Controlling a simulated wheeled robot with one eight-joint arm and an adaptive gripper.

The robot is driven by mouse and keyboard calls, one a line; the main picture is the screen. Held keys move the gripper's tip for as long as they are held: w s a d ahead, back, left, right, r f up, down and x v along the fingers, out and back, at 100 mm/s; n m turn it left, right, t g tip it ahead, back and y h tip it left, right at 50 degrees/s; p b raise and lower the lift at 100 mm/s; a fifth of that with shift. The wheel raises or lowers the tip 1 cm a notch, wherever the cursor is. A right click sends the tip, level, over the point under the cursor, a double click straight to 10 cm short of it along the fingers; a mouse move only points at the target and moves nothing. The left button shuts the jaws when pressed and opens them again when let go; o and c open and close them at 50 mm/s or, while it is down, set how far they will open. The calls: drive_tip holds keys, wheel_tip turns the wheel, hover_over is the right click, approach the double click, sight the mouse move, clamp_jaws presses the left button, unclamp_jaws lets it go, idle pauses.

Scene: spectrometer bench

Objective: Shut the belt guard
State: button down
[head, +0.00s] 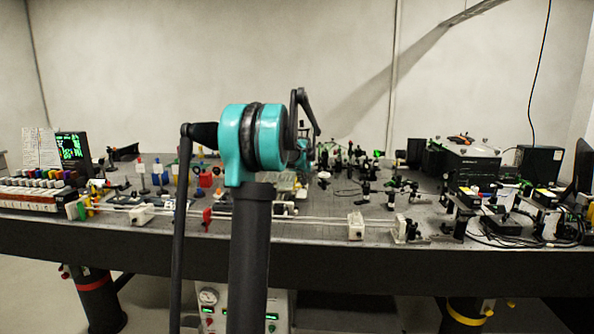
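I cannot pick out a belt guard for certain in the head view. My arm, with a black column and a teal joint, rises in the middle of the picture and covers part of the bench (335,238) behind it. A dark bent part of my arm shows just right of the teal joint. My gripper's fingers cannot be made out; they are hidden behind the arm or out of view. No contact between my arm's end and any object is visible.
Optical mounts crowd the bench. A thin pale rail (320,219) runs along its front. A black instrument box (470,167) and cables stand at right, and a small green-text screen (71,147) at left. A gauge panel (209,296) sits below the bench.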

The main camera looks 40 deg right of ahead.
drive_tip(key=shift+s+d+f, duration=0.15)
drive_tip(key=shift+f, duration=0.45)
drive_tip(key=shift+s+f, duration=0.15)
drive_tip(key=shift+f, duration=1.1)
